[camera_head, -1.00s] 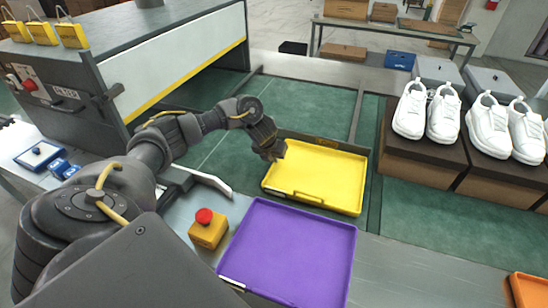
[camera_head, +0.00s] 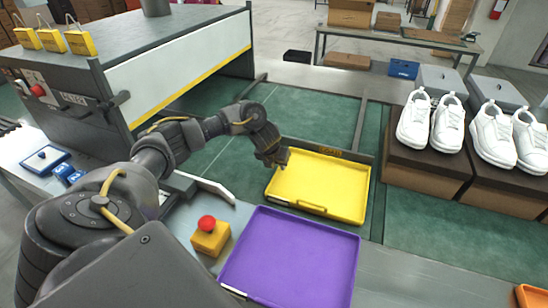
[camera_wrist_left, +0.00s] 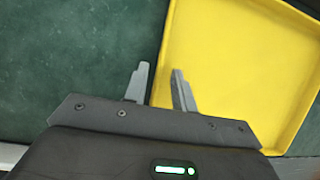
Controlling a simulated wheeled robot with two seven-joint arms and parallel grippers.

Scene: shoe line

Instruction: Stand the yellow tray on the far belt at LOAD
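The yellow tray (camera_head: 318,185) lies flat on the green belt, just in front of a dark crossbar with a small yellow label (camera_head: 330,152) too small to read. My left gripper (camera_head: 280,160) is at the tray's left side, near its back corner. In the left wrist view the left gripper (camera_wrist_left: 160,82) has its fingers apart, one over green belt and one over the yellow tray (camera_wrist_left: 235,70), with the tray's edge between them. Whether the fingers touch the wall cannot be told. My right gripper is not in view.
A purple tray (camera_head: 290,258) lies in front of the yellow one. A yellow box with a red button (camera_head: 210,236) stands beside it. White shoes on brown boxes (camera_head: 430,170) stand to the right. A grey machine (camera_head: 130,75) stands at the left. Green belt (camera_head: 310,112) behind the crossbar is clear.

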